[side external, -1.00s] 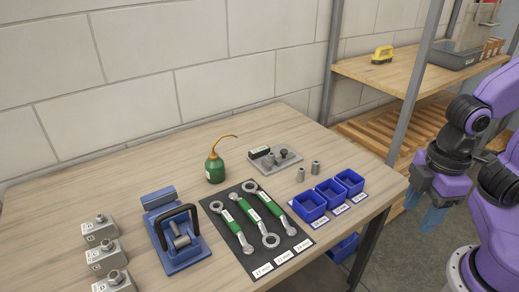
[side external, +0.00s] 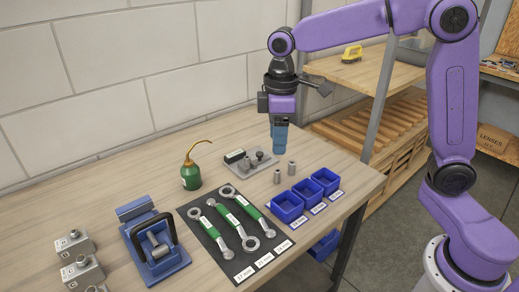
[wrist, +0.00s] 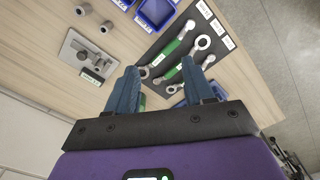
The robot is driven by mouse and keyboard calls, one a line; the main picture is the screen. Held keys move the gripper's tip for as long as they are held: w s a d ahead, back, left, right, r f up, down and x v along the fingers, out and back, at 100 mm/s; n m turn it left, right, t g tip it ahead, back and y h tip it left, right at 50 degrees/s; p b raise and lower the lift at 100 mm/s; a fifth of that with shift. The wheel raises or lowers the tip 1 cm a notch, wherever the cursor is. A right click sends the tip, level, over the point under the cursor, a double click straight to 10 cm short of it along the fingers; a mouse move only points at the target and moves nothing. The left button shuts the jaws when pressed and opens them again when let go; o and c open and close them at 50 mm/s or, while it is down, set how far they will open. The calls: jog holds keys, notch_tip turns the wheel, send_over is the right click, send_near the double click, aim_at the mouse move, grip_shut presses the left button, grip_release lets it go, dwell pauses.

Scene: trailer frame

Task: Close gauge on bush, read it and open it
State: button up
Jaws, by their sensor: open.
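The gauge (side external: 250,165) is a grey plate on the table with a dark labelled block, a small grey cylinder and a dark knob on it. It also shows at left in the wrist view (wrist: 72,60). Two grey bushes stand upright on the table right of it, a near one (side external: 277,176) and a far one (side external: 292,167); the wrist view shows them too (wrist: 82,11). My gripper (side external: 280,150) points down with blue fingers, open and empty, above the table behind the gauge and bushes. In the wrist view its fingers (wrist: 160,68) are apart with nothing between them.
Three blue bins (side external: 288,206) stand right of the bushes. A black mat (side external: 207,235) holds green-handled wrenches. A green oil can (side external: 191,176) stands left of the gauge. A blue fixture with a black handle (side external: 155,245) and grey blocks (side external: 75,245) are at left.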

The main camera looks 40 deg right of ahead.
jog(key=w+d+m, duration=0.1)
jog(key=w+d, duration=0.3)
jog(key=w, duration=0.8)
send_near(260, 153)
jog(key=shift+m, duration=0.4)
notch_tip(260, 153, down, 8)
jog(key=shift+w+a+f, duration=0.1)
jog(key=shift+w+f, duration=0.05)
jog(key=shift+f, duration=0.05)
